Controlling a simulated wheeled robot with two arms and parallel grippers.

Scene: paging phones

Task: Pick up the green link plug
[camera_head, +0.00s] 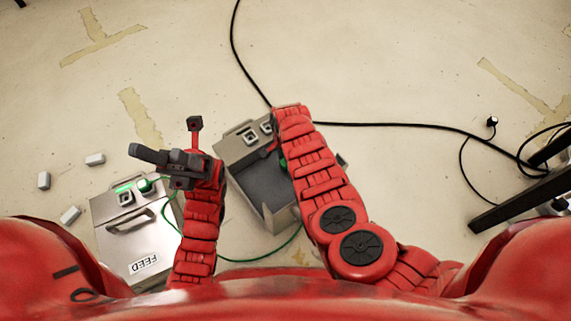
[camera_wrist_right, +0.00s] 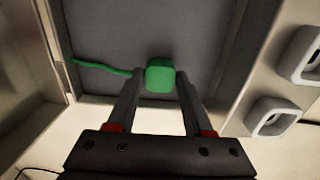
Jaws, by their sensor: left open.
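The green link plug (camera_wrist_right: 160,75) shows in the right wrist view, in front of the dark grey inside of an open box. Its green cable (camera_wrist_right: 100,67) runs off to the left. My right gripper (camera_wrist_right: 160,87) has one finger on each side of the plug, close to it; I cannot tell whether they touch it. In the head view my right arm hides most of this gripper. My left gripper (camera_head: 157,169) is open beside the green-lit socket of the FEED box (camera_head: 136,247), close to a green plug end (camera_head: 144,185) there.
The open grey box (camera_head: 238,152) has light sockets on its top panel, under my right arm. A green cable (camera_head: 250,260) loops across the floor between the boxes. Small white blocks (camera_head: 95,160) lie at left. Black cables (camera_head: 400,125) and a dark stand (camera_head: 520,202) are at right.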

